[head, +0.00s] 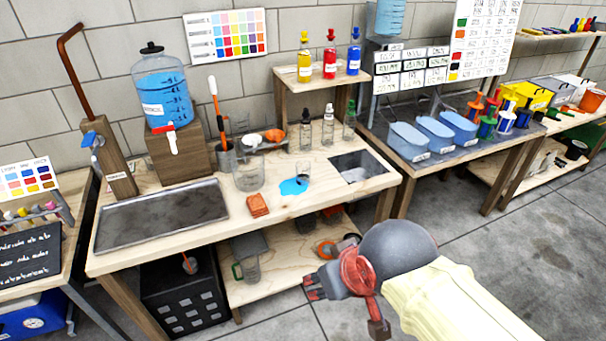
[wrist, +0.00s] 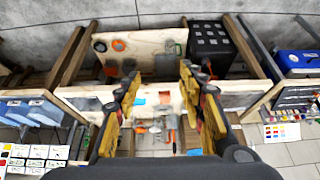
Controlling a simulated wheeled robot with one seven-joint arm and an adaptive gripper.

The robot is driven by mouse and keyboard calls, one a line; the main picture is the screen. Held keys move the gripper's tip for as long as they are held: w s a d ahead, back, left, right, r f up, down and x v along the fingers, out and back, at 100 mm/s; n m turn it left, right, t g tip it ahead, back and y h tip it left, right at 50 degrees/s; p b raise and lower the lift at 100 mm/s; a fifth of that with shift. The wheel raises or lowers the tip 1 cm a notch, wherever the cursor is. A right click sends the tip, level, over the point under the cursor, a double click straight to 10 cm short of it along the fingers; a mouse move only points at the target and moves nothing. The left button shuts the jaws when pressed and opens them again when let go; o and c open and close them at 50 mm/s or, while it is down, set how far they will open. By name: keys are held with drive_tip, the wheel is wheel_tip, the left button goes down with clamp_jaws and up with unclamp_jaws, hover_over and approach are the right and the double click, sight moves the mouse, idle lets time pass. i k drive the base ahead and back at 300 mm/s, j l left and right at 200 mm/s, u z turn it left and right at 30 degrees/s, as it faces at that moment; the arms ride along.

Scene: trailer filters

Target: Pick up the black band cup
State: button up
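A small clear cup (head: 303,170) stands on the wooden workbench (head: 130,250), beside a blue puddle (head: 293,186). It may be the black band cup, but I cannot make out a band. A larger clear beaker (head: 248,175) stands to its left. My gripper (head: 316,283) hangs in front of the bench, below the tabletop's front edge and well apart from the cup. In the wrist view my gripper (wrist: 159,78) has its two fingers wide apart with nothing held between them. The bench appears upside down there, and I cannot pick out the cup.
An orange sponge (head: 258,205) lies near the bench front. A metal tray (head: 165,215) is at left and a sink opening (head: 355,170) at right. Bottles (head: 328,125) stand behind. A lower shelf holds a green-handled jug (head: 247,268). A black crate (head: 180,295) sits below.

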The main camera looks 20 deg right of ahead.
sight(302, 165)
drive_tip(key=i+l+z, duration=0.55)
drive_tip(key=z, duration=0.15)
drive_tip(key=i+l+z, duration=0.2)
drive_tip(key=i+z, duration=0.15)
